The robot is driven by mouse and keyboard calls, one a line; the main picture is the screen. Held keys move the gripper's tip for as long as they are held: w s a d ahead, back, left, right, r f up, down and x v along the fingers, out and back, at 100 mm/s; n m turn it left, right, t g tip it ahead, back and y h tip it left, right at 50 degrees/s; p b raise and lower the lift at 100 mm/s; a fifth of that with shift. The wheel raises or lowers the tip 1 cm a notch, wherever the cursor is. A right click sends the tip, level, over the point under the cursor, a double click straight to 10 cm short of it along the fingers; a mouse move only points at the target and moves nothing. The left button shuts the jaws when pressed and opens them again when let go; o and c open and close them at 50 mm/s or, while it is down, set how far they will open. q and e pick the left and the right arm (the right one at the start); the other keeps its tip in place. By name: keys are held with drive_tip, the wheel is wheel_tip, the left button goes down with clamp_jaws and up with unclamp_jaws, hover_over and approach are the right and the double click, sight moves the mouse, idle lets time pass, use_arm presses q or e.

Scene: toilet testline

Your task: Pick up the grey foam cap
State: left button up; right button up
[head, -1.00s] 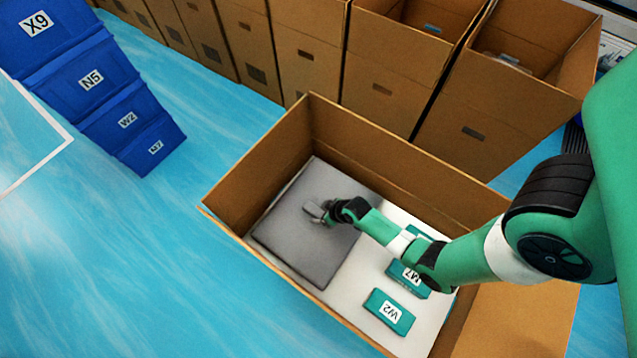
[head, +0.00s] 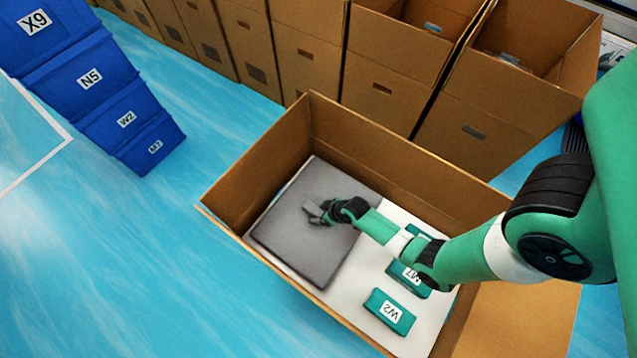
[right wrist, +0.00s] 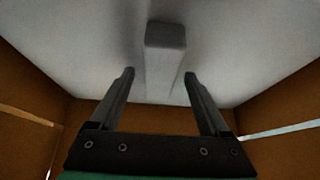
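The grey foam cap (head: 300,245) is a flat square slab lying in the left part of an open cardboard box in the head view. A raised grey bar (right wrist: 166,55) stands up from it in the right wrist view. My right gripper (head: 316,212) is low over the middle of the cap. In the right wrist view my right gripper (right wrist: 159,76) is open, with one finger on each side of the bar. A gap shows on the left, a narrower one on the right. The fingertips' contact with the cap cannot be told. My left gripper is not in view.
The cardboard box (head: 245,163) has upright walls around the cap. Tall cartons (head: 310,60) line the back. Blue bins (head: 95,80) stand at upper left.

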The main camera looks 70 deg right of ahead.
clamp_jaws()
idle(1.3)
